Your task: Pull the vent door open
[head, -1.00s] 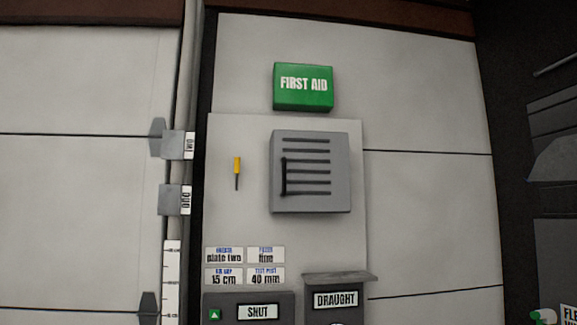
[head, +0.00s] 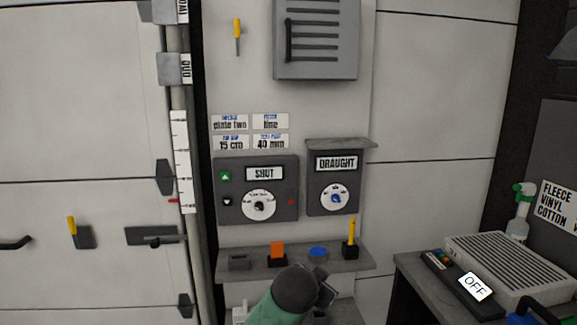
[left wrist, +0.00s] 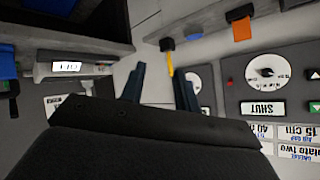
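The vent door (head: 335,40) is a grey louvred panel with dark slats at the top of the head view, its upper edge cut off. It looks shut. A black upright handle (head: 289,42) is on its left side. An arm with a green sleeve, which I take as my left, rises from the bottom; its gripper (head: 326,289) is in front of the shelf, well below the vent. In the left wrist view my left gripper's two dark fingers (left wrist: 160,88) are apart with nothing held between them. The vent is not seen there. My right gripper is not in view.
Below the vent are the SHUT panel (head: 257,207) and the DRAUGHT box (head: 334,190) with its jutting top. A shelf (head: 345,265) holds small items, including a yellow stick (head: 350,235). A ribbed grey unit (head: 515,265) stands at right.

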